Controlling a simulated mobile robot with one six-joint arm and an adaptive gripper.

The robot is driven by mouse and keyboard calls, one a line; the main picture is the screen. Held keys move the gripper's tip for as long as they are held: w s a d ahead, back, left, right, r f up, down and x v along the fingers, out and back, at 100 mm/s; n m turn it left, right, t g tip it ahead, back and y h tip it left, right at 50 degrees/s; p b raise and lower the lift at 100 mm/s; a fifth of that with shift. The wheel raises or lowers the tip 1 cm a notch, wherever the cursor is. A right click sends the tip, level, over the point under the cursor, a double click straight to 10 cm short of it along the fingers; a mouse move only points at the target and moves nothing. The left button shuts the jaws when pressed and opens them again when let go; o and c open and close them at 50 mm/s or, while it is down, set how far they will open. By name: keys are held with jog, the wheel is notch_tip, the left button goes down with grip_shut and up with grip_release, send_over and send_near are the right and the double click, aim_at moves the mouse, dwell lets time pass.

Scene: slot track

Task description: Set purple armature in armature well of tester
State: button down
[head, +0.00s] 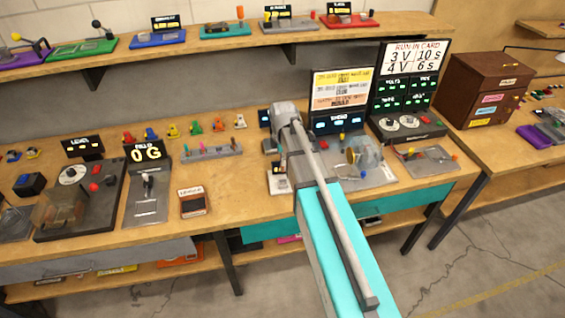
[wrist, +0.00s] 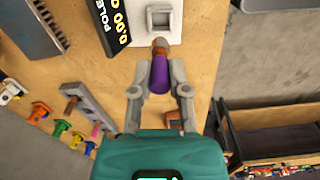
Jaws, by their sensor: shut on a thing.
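In the wrist view, my gripper (wrist: 160,92) is shut on the purple armature (wrist: 159,74), a short purple cylinder with a brownish end pointing toward the top of the picture. The tester is a pale block (wrist: 178,34) with a square-rimmed well (wrist: 160,16), beside a black display (wrist: 113,22) reading POLE. The armature's tip lies just below the well in the picture; the height between them cannot be told. In the head view, my arm hides the gripper and armature, and part of the pale tester (head: 279,184) shows beside the arm.
A grey rack (head: 208,152) with coloured pegs stands left of the tester, with small coloured figures (head: 195,128) behind it. A clear-domed device (head: 362,160) stands to the right. The bench's front edge is close to the tester.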

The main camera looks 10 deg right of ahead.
aim_at(283, 171)
jog(key=shift+f, duration=0.25)
dwell(0.3)
jog(key=shift+f+b, duration=3.55)
jog(key=shift+b, duration=0.15)
jog(key=shift+f, duration=0.2)
jog(key=c, duration=0.5)
grip_release()
jog(key=shift+c, duration=0.2)
jog(key=shift+r, duration=0.15)
